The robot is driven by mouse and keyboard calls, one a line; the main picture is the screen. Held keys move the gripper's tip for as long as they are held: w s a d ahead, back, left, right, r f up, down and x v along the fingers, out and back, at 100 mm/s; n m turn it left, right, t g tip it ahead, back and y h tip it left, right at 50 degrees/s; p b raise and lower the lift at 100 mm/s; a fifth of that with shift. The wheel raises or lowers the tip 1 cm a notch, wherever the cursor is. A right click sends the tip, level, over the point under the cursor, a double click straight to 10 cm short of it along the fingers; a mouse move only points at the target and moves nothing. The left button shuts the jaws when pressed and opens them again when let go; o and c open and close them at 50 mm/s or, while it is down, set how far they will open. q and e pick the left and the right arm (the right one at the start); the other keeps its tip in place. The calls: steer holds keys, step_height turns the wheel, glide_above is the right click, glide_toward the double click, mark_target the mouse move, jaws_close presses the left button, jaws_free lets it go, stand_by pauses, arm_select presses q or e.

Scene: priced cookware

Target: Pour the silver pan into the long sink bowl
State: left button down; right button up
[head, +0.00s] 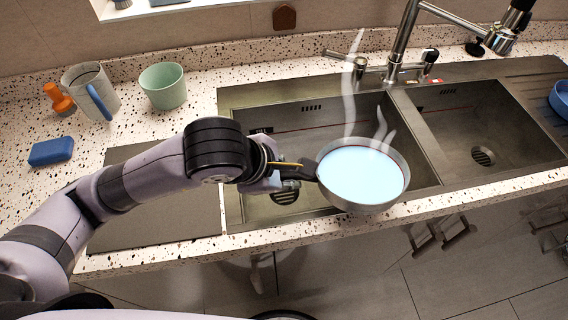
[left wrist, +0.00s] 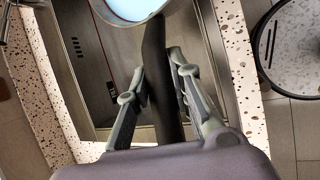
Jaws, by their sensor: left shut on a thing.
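The silver pan (head: 362,178) is full of pale blue liquid, with steam rising from it. It looks level, above the front part of the long sink bowl (head: 245,206), the wider left basin. My left gripper (head: 276,179) is shut on the pan's black handle (head: 304,170). In the left wrist view the handle (left wrist: 160,70) runs between the fingers of the left gripper (left wrist: 155,82), and only part of the pan (left wrist: 130,8) shows at the top. The pan hides some of the long bowl. My right gripper is not in view.
The faucet (head: 402,40) stands behind the sink. A smaller right basin (head: 470,115) is beside the long bowl. A mug (head: 92,90), a green cup (head: 163,86), a blue sponge (head: 51,151) and an orange item (head: 58,98) sit on the left counter.

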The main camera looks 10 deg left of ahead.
arm_select(q)
steer(key=w+a+n+g+h+b, duration=0.4)
steer(key=w+g+h, duration=0.2)
steer(key=w+g, duration=0.5)
steer(key=g, duration=0.4)
steer(key=shift+w+n+g+h, duration=0.15)
steer(key=shift+n+g+h, duration=0.15)
stand_by(0.6)
stand_by(0.9)
stand_by(3.0)
